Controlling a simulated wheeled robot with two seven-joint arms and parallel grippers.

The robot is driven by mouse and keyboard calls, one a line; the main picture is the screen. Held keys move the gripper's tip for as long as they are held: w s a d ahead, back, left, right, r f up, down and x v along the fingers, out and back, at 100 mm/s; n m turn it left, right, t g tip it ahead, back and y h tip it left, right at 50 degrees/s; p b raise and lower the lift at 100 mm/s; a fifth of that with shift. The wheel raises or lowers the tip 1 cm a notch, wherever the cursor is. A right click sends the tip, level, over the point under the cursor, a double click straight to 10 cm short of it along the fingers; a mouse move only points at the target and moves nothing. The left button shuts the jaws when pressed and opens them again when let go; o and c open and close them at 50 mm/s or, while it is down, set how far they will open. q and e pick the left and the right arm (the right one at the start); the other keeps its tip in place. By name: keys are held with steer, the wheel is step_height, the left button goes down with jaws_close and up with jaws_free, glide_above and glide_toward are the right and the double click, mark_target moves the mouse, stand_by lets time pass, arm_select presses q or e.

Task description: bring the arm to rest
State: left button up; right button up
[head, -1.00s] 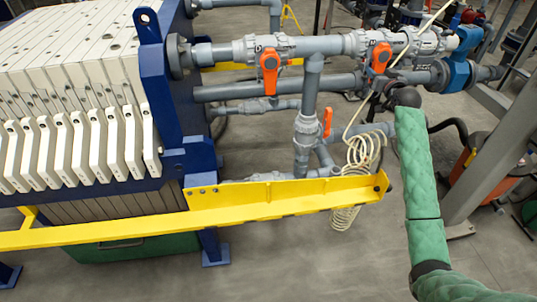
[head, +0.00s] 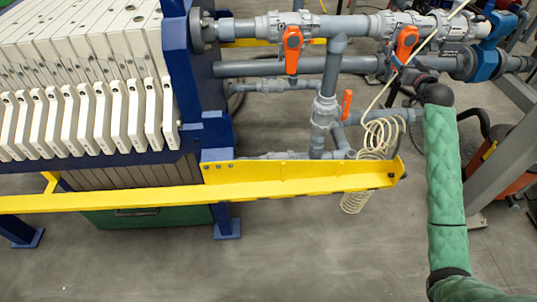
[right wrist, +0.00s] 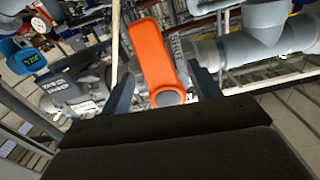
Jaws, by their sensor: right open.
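My right arm, in a green quilted sleeve, comes up from the bottom right of the head view and ends at a dark rounded wrist (head: 437,95) near the pipework. My right gripper (right wrist: 163,88) is open in the right wrist view, with dark fingers apart. An orange valve handle (right wrist: 150,55) shows between the fingers in that picture; I cannot tell how far beyond them it is, and no grip on it shows. In the head view, orange handles (head: 405,42) (head: 291,48) sit on the grey pipe left of my wrist. My left gripper is not in view.
A yellow beam (head: 290,178) crosses in front of the filter press plates (head: 85,115). A coiled cream hose (head: 380,135) hangs by its right end, left of my arm. A grey post (head: 500,160) stands close on the right. Bare floor (head: 320,250) lies below the beam.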

steer(key=shift+s+d, duration=0.1)
steer(key=shift+s, duration=0.95)
